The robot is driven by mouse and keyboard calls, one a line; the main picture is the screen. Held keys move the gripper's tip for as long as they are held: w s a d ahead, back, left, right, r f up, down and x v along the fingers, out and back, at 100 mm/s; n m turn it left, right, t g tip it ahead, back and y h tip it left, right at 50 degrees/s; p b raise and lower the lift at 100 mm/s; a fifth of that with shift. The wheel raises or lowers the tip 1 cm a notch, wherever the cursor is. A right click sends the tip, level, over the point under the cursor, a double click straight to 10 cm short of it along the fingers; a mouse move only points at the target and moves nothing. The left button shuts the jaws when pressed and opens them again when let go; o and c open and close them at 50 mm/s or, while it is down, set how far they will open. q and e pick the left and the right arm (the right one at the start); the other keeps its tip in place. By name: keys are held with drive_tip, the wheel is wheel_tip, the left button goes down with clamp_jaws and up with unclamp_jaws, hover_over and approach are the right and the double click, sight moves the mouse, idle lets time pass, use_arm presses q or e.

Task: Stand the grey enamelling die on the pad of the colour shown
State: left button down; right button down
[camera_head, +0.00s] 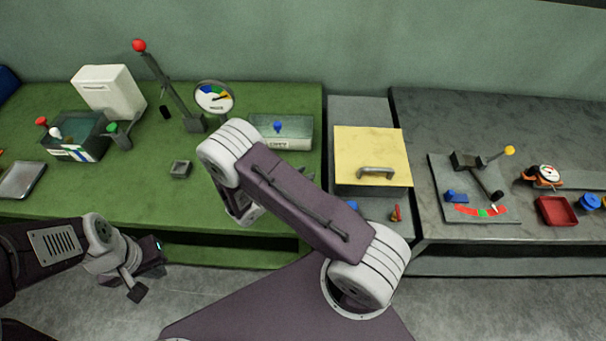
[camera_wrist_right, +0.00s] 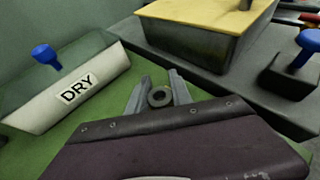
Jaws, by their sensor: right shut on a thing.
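In the right wrist view, the grey die (camera_wrist_right: 160,96), a small round piece with a dark centre, sits between the two grey fingers of my right gripper (camera_wrist_right: 157,86). The gripper is shut on it above the green bench. In the head view, the fingertips of this gripper (camera_head: 306,172) just show behind my arm, and the die is hidden. My left gripper (camera_head: 145,272) hangs in front of the green bench's edge, away from the die; its jaws cannot be read. A gauge dial (camera_head: 213,97) with coloured segments and a pointer stands at the back. I cannot make out any pads.
The DRY box (camera_wrist_right: 78,88) with a blue knob stands left of the right gripper. A yellow-lidded box (camera_head: 370,146) stands to its right. A red-knobbed lever (camera_head: 165,82) rises behind.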

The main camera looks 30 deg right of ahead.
drive_tip(key=shift+s, duration=0.1)
drive_tip(key=shift+f, duration=0.2)
drive_tip(key=c, duration=1.1)
unclamp_jaws()
drive_tip(key=shift+c, duration=0.2)
